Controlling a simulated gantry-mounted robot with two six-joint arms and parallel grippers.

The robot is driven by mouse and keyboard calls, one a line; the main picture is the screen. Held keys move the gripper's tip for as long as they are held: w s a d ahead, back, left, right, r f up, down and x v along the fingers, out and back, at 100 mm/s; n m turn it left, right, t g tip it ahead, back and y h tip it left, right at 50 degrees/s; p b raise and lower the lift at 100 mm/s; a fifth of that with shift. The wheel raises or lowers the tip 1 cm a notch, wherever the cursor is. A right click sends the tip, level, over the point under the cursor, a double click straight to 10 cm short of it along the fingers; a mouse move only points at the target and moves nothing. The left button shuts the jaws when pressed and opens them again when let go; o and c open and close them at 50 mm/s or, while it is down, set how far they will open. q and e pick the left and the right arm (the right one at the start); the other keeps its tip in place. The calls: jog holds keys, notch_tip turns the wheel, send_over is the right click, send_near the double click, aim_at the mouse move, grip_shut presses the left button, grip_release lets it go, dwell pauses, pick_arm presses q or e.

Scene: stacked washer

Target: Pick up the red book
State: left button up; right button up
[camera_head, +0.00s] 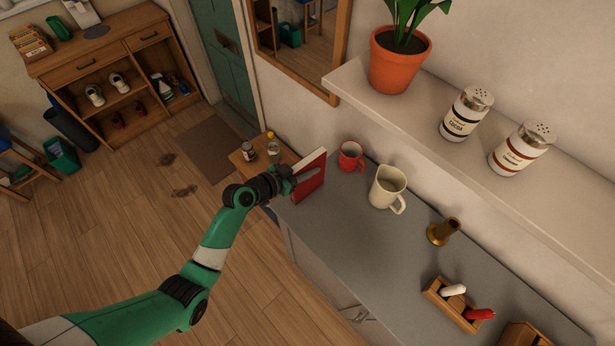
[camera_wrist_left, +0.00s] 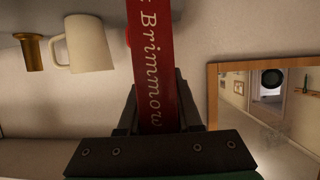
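The red book (camera_head: 310,178) stands on edge at the far end of the grey counter in the head view, its pale page edges showing along the top. My left gripper (camera_head: 287,182) is at its left side, with the fingertips partly hidden. In the left wrist view the book's red spine (camera_wrist_left: 157,60), with pale lettering, lies between the two fingers of my left gripper (camera_wrist_left: 158,105). A finger sits flush against each side, so the gripper looks shut on the book. Whether the book's bottom rests on the counter is hidden. My right gripper is not in view.
A red mug (camera_head: 351,156) stands close right of the book, then a cream pitcher (camera_head: 387,187) and a brass piece (camera_head: 443,231). A small wooden table (camera_head: 243,162) with bottles is behind the gripper. A wall shelf (camera_head: 440,130) overhangs the counter (camera_head: 390,260).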

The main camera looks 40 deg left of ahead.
pick_arm(q)
grip_shut()
dwell(1.0)
